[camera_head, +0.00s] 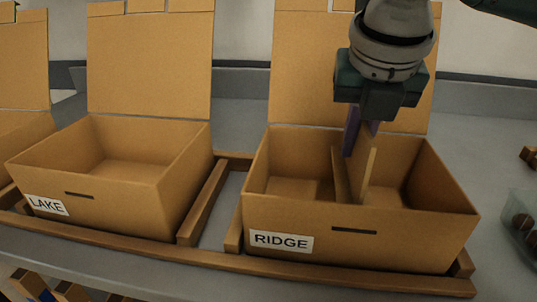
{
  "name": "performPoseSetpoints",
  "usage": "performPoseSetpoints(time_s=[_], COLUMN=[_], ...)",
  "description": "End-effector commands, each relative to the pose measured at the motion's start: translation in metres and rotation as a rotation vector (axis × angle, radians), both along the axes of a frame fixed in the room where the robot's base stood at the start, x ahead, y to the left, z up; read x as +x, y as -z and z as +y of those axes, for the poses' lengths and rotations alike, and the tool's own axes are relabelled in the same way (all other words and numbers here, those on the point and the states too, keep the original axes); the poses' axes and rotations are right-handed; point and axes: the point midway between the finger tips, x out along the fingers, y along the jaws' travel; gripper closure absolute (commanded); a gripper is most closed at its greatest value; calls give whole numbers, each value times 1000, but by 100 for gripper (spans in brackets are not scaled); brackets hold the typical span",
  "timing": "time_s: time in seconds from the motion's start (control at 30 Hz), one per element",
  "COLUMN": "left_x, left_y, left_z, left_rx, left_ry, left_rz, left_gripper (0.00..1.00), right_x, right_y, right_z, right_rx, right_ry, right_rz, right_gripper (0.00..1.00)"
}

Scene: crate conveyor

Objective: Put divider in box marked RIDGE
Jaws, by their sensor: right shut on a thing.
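The box marked RIDGE (415,252) stands open at centre right, its label facing me and its lid raised behind. My right gripper (360,138) comes down from above over this box, shut on the tan cardboard divider (366,176). The divider hangs upright, its lower part inside the box's opening, with box floor showing on both sides. I cannot tell whether its bottom edge touches the floor. The gripper's fingers look purple and are partly hidden behind the divider. My left gripper is not in view.
The open, empty box marked LAKE (120,205) stands to the left, with part of another box (22,140) beyond it. Wooden rails (205,205) frame the boxes on the grey surface. A clear container (524,225) with dark round things sits at the right edge.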

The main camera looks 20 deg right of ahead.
Motion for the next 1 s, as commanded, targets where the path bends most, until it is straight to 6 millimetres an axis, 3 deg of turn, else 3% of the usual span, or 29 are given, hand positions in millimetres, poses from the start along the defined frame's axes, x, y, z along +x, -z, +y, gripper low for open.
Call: performPoseSetpoints(time_s=[0.1, 0.33, 0.53, 0.83, 0.87, 1.0], left_x=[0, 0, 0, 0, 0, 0], left_y=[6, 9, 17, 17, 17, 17], left_z=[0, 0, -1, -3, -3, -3], left_rx=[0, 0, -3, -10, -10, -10], left_ry=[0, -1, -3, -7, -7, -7], left_rz=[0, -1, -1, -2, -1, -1], left_gripper=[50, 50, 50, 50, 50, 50], right_x=[0, 0, 0, 0, 0, 0], right_y=[25, 42, 74, 77, 78, 77], right_z=[0, 0, 1, 0, 0, 0], right_rx=[-1, 0, 1, 0, 0, 0], right_ry=[1, 1, 0, 0, 0, 0], right_rz=[2, 0, 2, 0, 0, 0], right_gripper=[100, 100, 100, 100, 92, 76])
